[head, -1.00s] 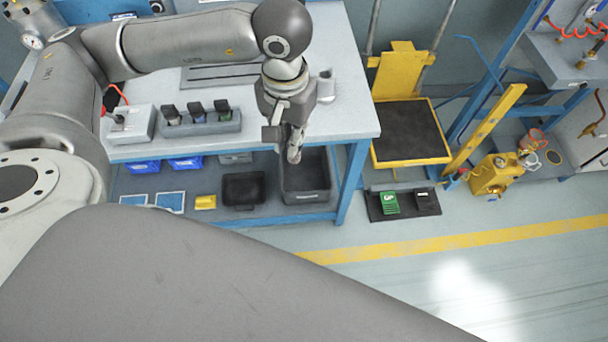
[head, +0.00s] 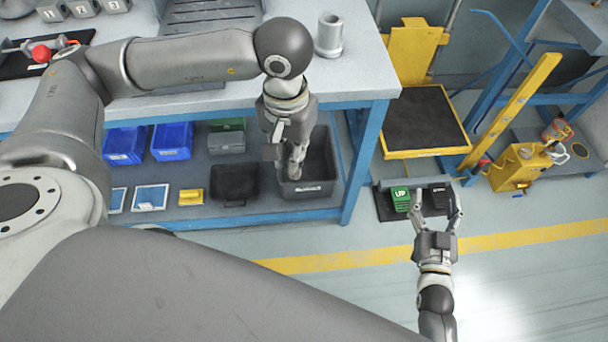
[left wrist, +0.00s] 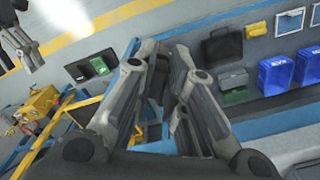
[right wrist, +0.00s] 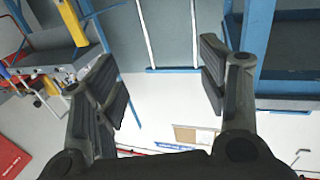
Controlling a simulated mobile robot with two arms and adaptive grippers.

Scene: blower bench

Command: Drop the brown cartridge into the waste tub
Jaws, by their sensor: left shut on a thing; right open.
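My left gripper (head: 297,158) is shut on a small brownish piece (head: 295,172), seemingly the brown cartridge, mostly hidden by the fingers. It points down at the grey waste tub (head: 325,160) on the lower shelf and overlaps it in the head view. I cannot tell whether its tips are above or inside the rim. In the left wrist view the left gripper's fingers (left wrist: 165,90) fill the middle and hide what lies between them. My right gripper (head: 436,208) is open and empty over the floor in front of the pedal plate; it also shows in the right wrist view (right wrist: 165,90).
A black case (head: 236,183) stands left of the tub, with blue bins (head: 172,141) further left. The bench's blue leg (head: 365,150) is right of the tub. A yellow lift platform (head: 424,120) and a green pedal (head: 401,197) are further right.

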